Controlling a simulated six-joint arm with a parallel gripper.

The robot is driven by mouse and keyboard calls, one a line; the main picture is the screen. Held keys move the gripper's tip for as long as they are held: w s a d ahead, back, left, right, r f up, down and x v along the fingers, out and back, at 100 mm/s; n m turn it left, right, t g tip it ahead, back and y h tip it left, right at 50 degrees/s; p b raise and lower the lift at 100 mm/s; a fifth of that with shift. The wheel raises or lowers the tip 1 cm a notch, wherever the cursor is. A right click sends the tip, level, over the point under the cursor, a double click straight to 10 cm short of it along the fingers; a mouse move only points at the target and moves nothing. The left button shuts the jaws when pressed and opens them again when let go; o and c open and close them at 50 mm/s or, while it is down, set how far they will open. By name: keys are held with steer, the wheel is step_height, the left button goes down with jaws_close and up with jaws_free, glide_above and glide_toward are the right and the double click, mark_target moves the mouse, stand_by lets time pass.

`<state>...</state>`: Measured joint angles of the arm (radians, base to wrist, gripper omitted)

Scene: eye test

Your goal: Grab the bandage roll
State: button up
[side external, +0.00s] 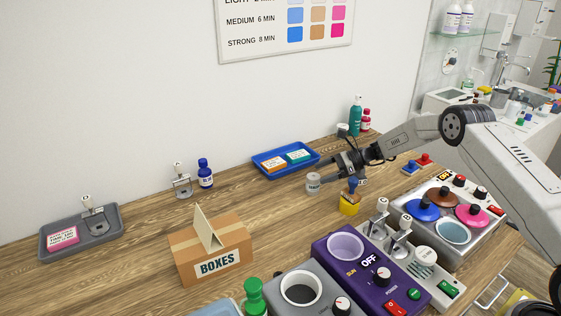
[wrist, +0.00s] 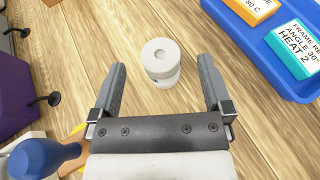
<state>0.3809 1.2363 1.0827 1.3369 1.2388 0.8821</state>
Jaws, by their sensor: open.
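The bandage roll (wrist: 161,62) is a short white cylinder with a small hole in its top. It stands upright on the wooden table, just ahead of and between the fingertips in the wrist view. In the side view the roll (side external: 313,183) stands in front of the blue tray. My gripper (wrist: 162,75) is open and empty, its two grey fingers spread on either side of the roll's near side. In the side view my gripper (side external: 322,170) is low over the table next to the roll; whether a finger touches it cannot be told.
A blue tray (wrist: 236,28) with orange and teal boxes lies close on the right in the wrist view. A yellow block with a blue-handled tool (side external: 349,205) stands beside my gripper. A purple machine (side external: 340,275) and a cardboard box (side external: 190,262) stand nearer the camera.

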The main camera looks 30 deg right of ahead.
mark_target(311, 176)
steer(key=shift+x, duration=2.1)
steer(key=shift+d, duration=0.1)
steer(key=c, duration=1.3)
steer(key=shift+r, duration=0.1)
steer(key=shift+r, duration=0.8)
steer(key=shift+s+a+r, duration=0.1)
steer(key=shift+s+r, duration=1.75)
steer(key=shift+s, duration=0.45)
steer(key=shift+s+a+r, duration=0.15)
steer(key=shift+s+r, duration=1.75)
steer(key=shift+s, duration=0.45)
steer(key=shift+s+a+r, duration=0.1)
steer(key=shift+s+r, duration=1.75)
steer(key=shift+s, duration=0.45)
